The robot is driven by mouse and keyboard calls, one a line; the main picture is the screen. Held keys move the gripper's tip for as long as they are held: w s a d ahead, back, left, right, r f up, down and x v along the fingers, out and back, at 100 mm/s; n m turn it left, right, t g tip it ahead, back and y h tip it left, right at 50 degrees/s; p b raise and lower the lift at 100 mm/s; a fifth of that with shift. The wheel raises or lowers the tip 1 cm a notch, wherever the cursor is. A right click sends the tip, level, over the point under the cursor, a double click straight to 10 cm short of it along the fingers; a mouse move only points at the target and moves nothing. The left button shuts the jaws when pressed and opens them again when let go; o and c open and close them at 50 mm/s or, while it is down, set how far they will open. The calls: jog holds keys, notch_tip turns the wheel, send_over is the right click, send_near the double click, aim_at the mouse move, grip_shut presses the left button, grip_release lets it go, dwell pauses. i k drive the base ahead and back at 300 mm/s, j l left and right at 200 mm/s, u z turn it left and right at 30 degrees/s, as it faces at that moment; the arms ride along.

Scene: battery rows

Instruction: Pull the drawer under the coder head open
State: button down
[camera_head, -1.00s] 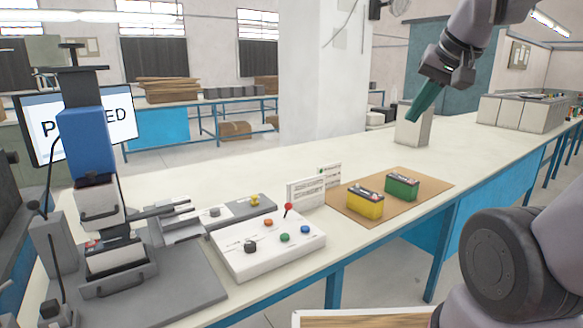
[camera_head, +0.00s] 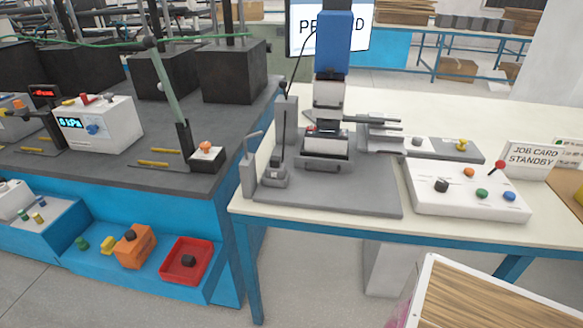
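The coder head (camera_head: 333,45) is a blue block on an upright stand at the near end of the white bench. Below it is a drawer (camera_head: 325,146) with a pale face and a grey bar handle (camera_head: 324,166) along its lower front. The drawer sits over a grey base plate (camera_head: 365,197). A battery-like item with a red mark seems to lie at the drawer's top, but it is too small to be sure. How far the drawer stands out is hard to tell. My gripper is not in view.
A white control box (camera_head: 465,205) with coloured knobs and a red-tipped lever stands right of the stand. A grey post with a lever (camera_head: 248,165) stands left. A wood-topped box (camera_head: 490,300) is in front.

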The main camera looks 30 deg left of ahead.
aim_at(312, 162)
jog(key=u, duration=1.3)
jog(key=i, duration=0.15)
